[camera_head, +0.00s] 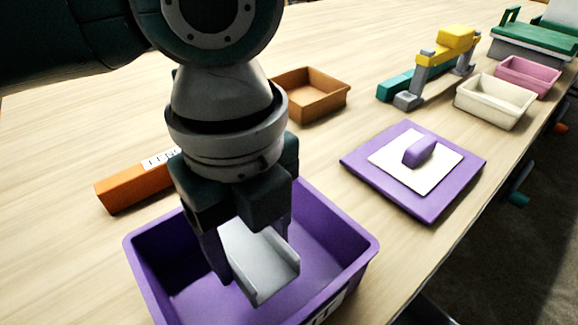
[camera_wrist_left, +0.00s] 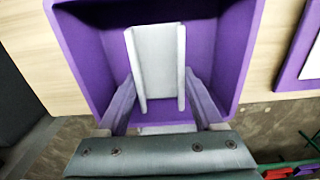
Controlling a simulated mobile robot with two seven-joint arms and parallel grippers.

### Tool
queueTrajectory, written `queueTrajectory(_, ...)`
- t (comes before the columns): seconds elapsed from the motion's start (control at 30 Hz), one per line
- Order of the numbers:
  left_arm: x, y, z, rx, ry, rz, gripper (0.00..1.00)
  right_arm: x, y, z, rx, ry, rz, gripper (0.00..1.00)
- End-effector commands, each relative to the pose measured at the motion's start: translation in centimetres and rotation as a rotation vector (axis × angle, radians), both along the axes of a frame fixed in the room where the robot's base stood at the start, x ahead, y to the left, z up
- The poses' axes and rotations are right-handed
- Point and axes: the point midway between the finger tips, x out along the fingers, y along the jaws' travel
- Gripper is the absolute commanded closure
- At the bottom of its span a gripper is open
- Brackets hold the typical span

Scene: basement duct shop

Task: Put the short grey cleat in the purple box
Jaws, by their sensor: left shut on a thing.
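The short grey cleat (camera_head: 262,262) is a pale grey channel with raised side edges. My left gripper (camera_head: 252,262) is shut on it and points down into the open purple box (camera_head: 150,290). The cleat is within the box's outline; whether it touches the floor of the box I cannot tell. In the left wrist view the cleat (camera_wrist_left: 157,62) lies between the two fingers (camera_wrist_left: 158,95), with the box's purple walls (camera_wrist_left: 238,45) around it. My right gripper is not in view.
A purple lid (camera_head: 440,195) with a handle lies right of the box. An orange bar (camera_head: 125,190) with a label lies behind it at the left. A brown tray (camera_head: 322,98), cream tray (camera_head: 495,100), pink tray (camera_head: 527,75) and yellow-grey tool (camera_head: 440,60) stand farther back.

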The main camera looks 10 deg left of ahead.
Motion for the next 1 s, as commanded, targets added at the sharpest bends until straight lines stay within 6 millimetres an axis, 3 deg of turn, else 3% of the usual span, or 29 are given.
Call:
queueTrajectory(0.43,0.0,0.0,-5.8,0.000,0.001,0.001,0.87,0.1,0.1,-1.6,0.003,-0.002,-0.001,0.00)
queueTrajectory(0.87,0.0,0.0,-6.4,-0.001,-0.001,0.001,0.87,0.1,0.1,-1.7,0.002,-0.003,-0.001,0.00)
queueTrajectory(0.9,0.0,0.0,-6.3,-0.001,-0.001,0.000,0.28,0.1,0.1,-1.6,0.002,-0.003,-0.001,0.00)
queueTrajectory(1.0,0.0,0.0,-6.3,-0.001,-0.001,0.000,0.17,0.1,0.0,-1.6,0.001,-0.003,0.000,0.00)
